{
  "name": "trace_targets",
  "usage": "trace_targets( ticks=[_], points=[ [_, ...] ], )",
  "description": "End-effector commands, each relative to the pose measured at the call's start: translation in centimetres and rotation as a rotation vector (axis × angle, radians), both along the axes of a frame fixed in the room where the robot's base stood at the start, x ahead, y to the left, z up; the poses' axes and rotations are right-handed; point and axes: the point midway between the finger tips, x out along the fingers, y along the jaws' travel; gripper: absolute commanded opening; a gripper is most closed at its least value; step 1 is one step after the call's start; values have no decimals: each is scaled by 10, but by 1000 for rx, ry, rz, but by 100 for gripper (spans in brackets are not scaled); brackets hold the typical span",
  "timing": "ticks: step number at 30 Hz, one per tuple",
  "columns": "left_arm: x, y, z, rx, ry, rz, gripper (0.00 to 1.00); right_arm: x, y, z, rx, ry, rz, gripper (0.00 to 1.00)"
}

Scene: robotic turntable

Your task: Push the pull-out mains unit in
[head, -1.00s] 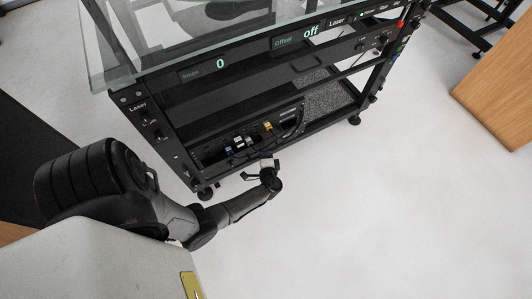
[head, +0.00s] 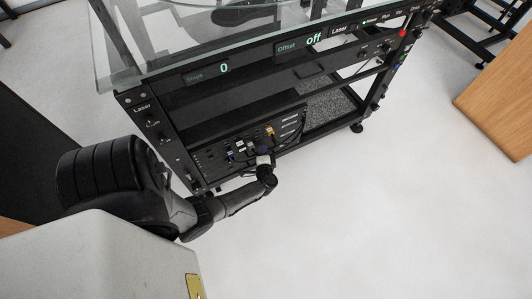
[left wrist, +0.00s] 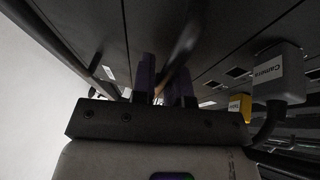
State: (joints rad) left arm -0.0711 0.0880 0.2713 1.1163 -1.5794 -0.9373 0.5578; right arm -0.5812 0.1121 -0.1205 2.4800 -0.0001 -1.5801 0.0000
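The mains unit (head: 218,158) is a dark box with a plugged, marked front panel, low in the left part of the black turntable rack. Its panel stands at about the rack's front edge in the head view. My left gripper (head: 263,160) is right at this panel, its fingers mostly hidden there. In the left wrist view its two purple-edged fingers (left wrist: 163,82) are close together, with a dark curved bar (left wrist: 184,45), seemingly a handle, between them. The panel (left wrist: 225,40) fills the upper part of that view. My right gripper is not in view.
A grey plug marked Camera (left wrist: 277,72) and a yellow plug (left wrist: 238,106) stick out beside my left gripper, with dark cables. The glass top (head: 180,45) overhangs the rack. A wooden panel (head: 495,95) stands at right. The floor in front is clear.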

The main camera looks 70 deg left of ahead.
Motion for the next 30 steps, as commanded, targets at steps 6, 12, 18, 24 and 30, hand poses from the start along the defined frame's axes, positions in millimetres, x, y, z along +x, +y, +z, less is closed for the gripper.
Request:
trace_targets(
  ticks=[6, 12, 18, 24, 30],
  points=[
    [0, 0, 1, 3, -1, 0, 20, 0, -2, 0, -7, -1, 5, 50],
    [1, 0, 2, 4, -1, -1, 20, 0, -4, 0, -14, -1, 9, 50],
    [-3, -16, 7, 2, -1, -3, 20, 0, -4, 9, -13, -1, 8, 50],
    [-15, -53, 15, 0, 0, -2, 20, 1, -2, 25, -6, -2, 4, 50],
    [-26, -89, 21, -1, 0, -2, 20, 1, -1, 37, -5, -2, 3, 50]
  ],
)
